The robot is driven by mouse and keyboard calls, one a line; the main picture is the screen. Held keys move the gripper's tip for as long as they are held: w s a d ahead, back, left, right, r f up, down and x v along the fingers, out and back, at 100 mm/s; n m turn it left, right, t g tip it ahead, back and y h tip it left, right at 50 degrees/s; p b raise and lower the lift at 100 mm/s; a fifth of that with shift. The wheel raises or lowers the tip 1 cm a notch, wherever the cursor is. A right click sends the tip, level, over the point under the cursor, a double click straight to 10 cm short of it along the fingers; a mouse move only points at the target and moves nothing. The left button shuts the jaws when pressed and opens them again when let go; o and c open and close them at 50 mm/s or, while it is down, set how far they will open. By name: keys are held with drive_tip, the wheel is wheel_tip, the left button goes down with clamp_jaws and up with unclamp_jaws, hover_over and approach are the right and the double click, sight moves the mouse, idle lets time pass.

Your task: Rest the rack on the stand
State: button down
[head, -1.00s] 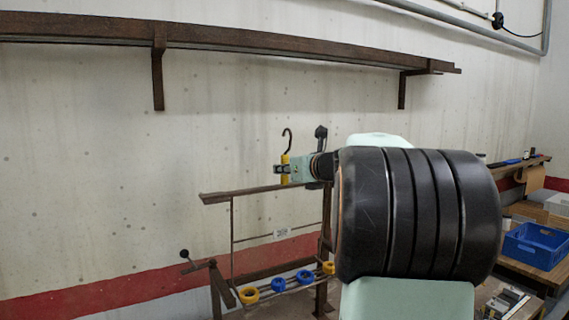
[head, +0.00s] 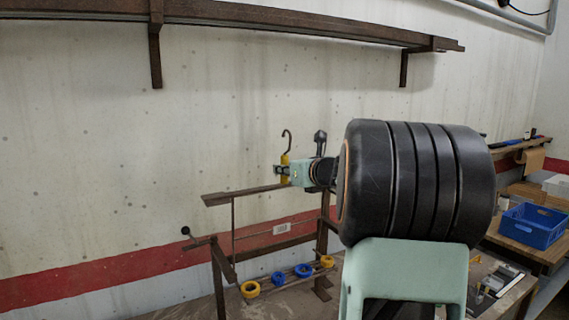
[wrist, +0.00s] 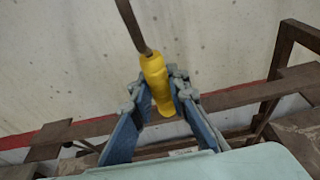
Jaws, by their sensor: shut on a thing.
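The rack's dark brown beam (head: 232,195) runs slantwise in the head view, with thin rods below it. A hook with a yellow grip (head: 285,166) stands up over it. My gripper (head: 284,174) is shut on the yellow grip, which shows upright between the fingers in the wrist view (wrist: 157,84). The brown stand (head: 219,285) is below, with black knobs at left and right. The beam's left end appears above the stand's left post, with a gap in the picture.
Blue and yellow rings (head: 278,278) show low between the stand's posts. A long brown wall rail (head: 280,32) on brackets runs above. At the right, a workbench holds a blue crate (head: 533,226). My arm hides much of the right side. The wall at left is clear.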

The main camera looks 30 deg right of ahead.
wheel_tip(320, 180, down, 8)
drive_tip(key=b, duration=0.1)
drive_tip(key=shift+f+b, duration=0.15)
drive_tip(key=shift+b, duration=0.25)
idle(0.7)
drive_tip(key=shift+w+b, duration=0.2)
drive_tip(key=shift+b, duration=0.2)
drive_tip(key=shift+f, duration=0.2)
